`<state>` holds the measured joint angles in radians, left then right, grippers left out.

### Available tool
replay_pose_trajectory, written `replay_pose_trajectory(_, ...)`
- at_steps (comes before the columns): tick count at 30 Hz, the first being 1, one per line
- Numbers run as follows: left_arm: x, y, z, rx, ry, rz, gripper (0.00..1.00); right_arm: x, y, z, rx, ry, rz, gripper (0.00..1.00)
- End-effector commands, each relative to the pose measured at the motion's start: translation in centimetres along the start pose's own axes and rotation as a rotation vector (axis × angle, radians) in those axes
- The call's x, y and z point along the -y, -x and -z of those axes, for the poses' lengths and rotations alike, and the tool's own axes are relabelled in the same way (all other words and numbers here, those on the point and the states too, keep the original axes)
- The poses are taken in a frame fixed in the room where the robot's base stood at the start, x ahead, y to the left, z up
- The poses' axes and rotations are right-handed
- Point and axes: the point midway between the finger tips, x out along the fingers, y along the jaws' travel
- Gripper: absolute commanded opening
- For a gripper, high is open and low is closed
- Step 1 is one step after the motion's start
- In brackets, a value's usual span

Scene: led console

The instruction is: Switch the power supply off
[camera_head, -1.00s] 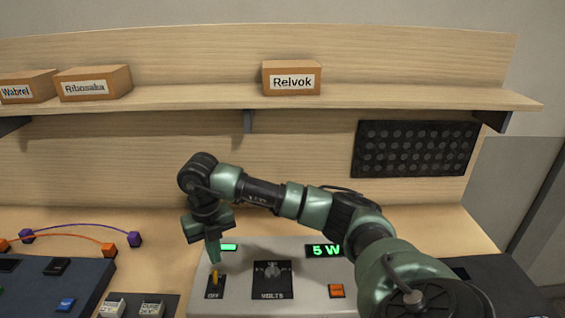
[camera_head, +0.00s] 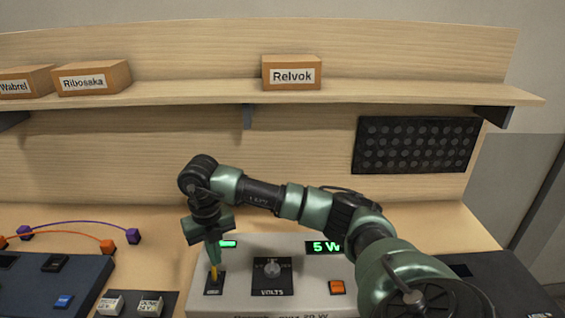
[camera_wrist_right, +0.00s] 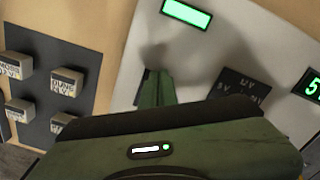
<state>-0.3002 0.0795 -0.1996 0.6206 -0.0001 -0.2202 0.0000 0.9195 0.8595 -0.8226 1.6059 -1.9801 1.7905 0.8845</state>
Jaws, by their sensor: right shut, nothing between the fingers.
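The power supply (camera_head: 307,284) is a light grey sloped console with a green display reading "5 W", a dark VOLTS dial (camera_head: 272,269) and an orange button (camera_head: 337,287). Its yellow toggle switch (camera_head: 213,271) stands on a black plate at the left. My right gripper (camera_head: 213,258) is shut and empty, pointing down with its tips right at the yellow toggle; I cannot tell whether they touch. In the right wrist view the closed fingers (camera_wrist_right: 156,88) hide the toggle, below a lit green display (camera_wrist_right: 186,14). My left gripper is not in view.
To the left are a panel with white buttons (camera_head: 150,304) and a dark blue console (camera_head: 48,284). Orange and purple cables (camera_head: 75,235) lie behind it. A shelf (camera_head: 190,96) with labelled boxes runs above, and a black perforated panel (camera_head: 416,146) hangs at right.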

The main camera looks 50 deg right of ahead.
Motion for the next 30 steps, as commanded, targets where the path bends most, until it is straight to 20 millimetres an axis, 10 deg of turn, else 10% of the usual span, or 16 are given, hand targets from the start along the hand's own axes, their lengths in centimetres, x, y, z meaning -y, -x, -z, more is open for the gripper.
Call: replay_pose_trajectory(30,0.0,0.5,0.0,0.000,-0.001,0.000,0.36,-1.0,0.1,1.8,-0.001,0.000,0.001,0.00)
